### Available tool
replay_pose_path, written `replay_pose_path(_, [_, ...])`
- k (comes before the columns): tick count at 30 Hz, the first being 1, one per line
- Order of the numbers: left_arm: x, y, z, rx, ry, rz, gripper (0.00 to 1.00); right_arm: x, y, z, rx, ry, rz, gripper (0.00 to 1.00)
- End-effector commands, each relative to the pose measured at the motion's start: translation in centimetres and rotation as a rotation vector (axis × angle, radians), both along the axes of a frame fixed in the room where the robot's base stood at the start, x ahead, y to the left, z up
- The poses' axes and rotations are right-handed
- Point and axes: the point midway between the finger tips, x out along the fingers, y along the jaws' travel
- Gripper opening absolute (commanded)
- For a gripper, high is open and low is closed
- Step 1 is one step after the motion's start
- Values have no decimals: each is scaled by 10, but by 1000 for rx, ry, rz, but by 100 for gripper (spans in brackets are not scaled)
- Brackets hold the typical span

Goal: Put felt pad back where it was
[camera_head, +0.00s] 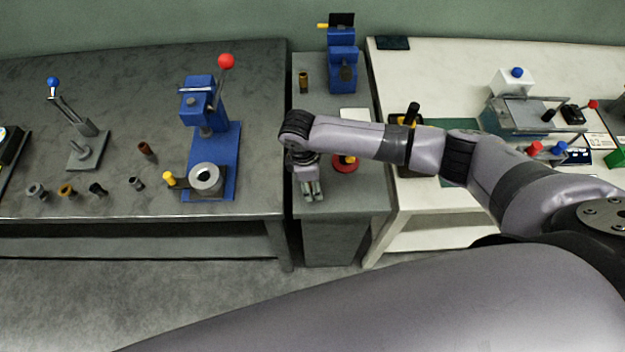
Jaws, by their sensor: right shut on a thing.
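My right gripper (310,191) points down over the front part of the narrow grey stand (340,203) between the two benches. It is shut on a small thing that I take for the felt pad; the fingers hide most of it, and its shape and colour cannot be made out. Whether it touches the stand cannot be told. My left gripper is not in view.
A red round piece (345,164) lies beside the gripper, partly under my arm. A blue device (342,72) and a brown cylinder (303,82) stand behind. A blue lever press (212,140) stands on the left bench. A clear-topped fixture (530,115) stands on the right bench.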

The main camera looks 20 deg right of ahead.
Motion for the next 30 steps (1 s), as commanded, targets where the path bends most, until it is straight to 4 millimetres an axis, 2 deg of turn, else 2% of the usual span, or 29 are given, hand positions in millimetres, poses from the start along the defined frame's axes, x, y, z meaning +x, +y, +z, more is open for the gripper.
replay_pose_path(10, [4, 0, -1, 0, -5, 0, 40, 0, 0, -3, 0, 0, 0, 23])
replay_pose_path(11, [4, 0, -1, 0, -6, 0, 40, 0, 0, -4, 0, 0, -1, 46])
replay_pose_path(20, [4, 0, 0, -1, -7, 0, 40, 0, 0, -3, 0, 0, 0, 65])
replay_pose_path(30, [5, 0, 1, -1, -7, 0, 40, 1, 0, 1, 0, -2, 0, 65])
